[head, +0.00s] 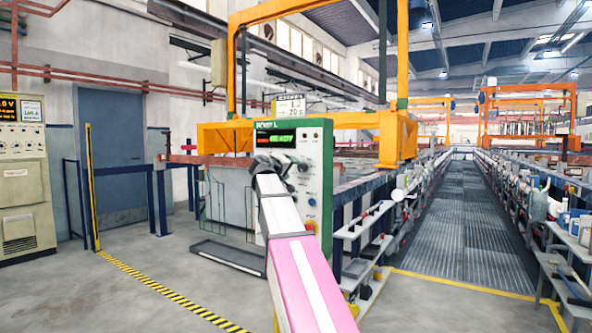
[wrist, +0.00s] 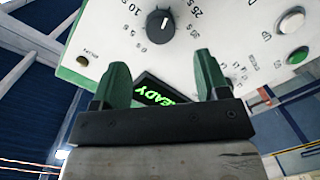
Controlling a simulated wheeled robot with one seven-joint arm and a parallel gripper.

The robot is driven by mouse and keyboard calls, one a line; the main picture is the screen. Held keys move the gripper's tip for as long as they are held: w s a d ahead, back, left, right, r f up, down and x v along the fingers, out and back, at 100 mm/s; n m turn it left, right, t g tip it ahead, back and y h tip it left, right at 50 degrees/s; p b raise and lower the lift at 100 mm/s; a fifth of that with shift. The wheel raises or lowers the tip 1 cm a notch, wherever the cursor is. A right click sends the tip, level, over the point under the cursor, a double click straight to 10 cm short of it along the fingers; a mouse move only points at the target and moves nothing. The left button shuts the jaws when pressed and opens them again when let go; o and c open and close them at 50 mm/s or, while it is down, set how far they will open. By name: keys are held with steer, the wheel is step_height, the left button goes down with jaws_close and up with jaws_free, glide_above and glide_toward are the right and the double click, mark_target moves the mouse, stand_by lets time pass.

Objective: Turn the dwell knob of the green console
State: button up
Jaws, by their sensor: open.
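The green console (head: 318,176) stands in the middle of the head view, with a whitish front panel and green edges. Its display (head: 275,140) reads READY in green letters; the display (wrist: 165,93) also shows in the wrist view, partly hidden by my gripper. The dwell knob (wrist: 160,26) is a black round knob with a white pointer line, ringed by numbers, near the top of the wrist view. My gripper (wrist: 160,72) is open, its two green fingers pointing towards the panel on either side below the knob, apart from it. In the head view my arm hides part of the panel.
Beside the knob on the panel are a white button (wrist: 291,21) and a green button (wrist: 297,56). A beige cabinet (head: 24,180) stands at the far left. Shelves (head: 368,240) line the walkway (head: 460,215) right of the console. The floor in front is clear.

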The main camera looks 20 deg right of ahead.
steer(key=shift+v, duration=1.6)
steer(key=s+a+f+g+y, duration=0.1)
steer(key=s+a+f+y, duration=0.1)
steer(key=f, duration=1)
steer(key=s+a+f+g+y, duration=0.1)
steer(key=s+f+g+y, duration=0.15)
steer(key=f, duration=1.05)
steer(key=s+a+f+g+y, duration=0.1)
steer(key=s+a+f+y, duration=0.1)
steer(key=f, duration=1)
steer(key=s+a+f+g+y, duration=0.2)
steer(key=s+a+f, duration=0.1)
steer(key=s+f, duration=0.4)
steer(key=s+a+f+g+y, duration=0.1)
steer(key=s+a+f+y, duration=0.1)
steer(key=s+f, duration=0.5)
steer(key=s+a+f+g+y, duration=0.2)
steer(key=s+a+f, duration=0.3)
steer(key=f, duration=0.7)
steer(key=shift+s+f+g+y, duration=0.35)
steer(key=shift+s+y, duration=0.2)
steer(key=shift+s, duration=0.4)
